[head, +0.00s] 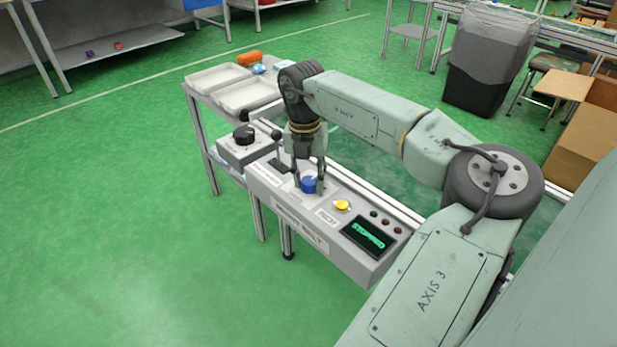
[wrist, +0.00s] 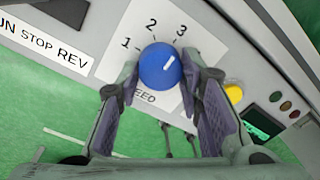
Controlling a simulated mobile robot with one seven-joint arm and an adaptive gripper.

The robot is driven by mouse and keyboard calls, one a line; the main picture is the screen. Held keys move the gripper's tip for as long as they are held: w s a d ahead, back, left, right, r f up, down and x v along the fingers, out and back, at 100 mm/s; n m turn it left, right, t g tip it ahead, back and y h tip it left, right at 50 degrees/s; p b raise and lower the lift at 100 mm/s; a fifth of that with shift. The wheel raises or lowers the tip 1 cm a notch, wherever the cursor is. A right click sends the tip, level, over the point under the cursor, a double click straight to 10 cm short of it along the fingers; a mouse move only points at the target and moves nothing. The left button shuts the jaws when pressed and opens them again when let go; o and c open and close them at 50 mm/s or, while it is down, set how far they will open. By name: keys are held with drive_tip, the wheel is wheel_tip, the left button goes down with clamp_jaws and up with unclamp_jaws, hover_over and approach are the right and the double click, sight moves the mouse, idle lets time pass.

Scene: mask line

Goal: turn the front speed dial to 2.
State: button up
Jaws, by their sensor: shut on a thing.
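The blue speed dial (wrist: 158,70) sits on a white label plate (wrist: 118,62) marked 1, 2 and 3, with part of the word SPEED showing. Its white pointer line is turned up and right in the wrist view, nearest the 3. My gripper (wrist: 165,78) is shut on the dial, one finger on each side. In the head view the blue dial (head: 308,185) shows on the sloped front of the grey control panel (head: 340,254), with my gripper (head: 309,180) reaching down over it.
A yellow button (head: 342,205), a green display reading STOPPED (head: 369,237) and small lamps (head: 386,222) lie right of the dial. A black lever (head: 277,143) stands left. A separate box with a black knob (head: 243,135) and white trays (head: 247,95) lie beyond.

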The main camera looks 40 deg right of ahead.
drive_tip(key=c, duration=0.4)
drive_tip(key=shift+n, duration=0.3)
drive_tip(key=n, duration=0.4)
drive_tip(key=shift+d+n, duration=0.1)
drive_tip(key=shift+n, duration=2)
drive_tip(key=o, duration=1.2)
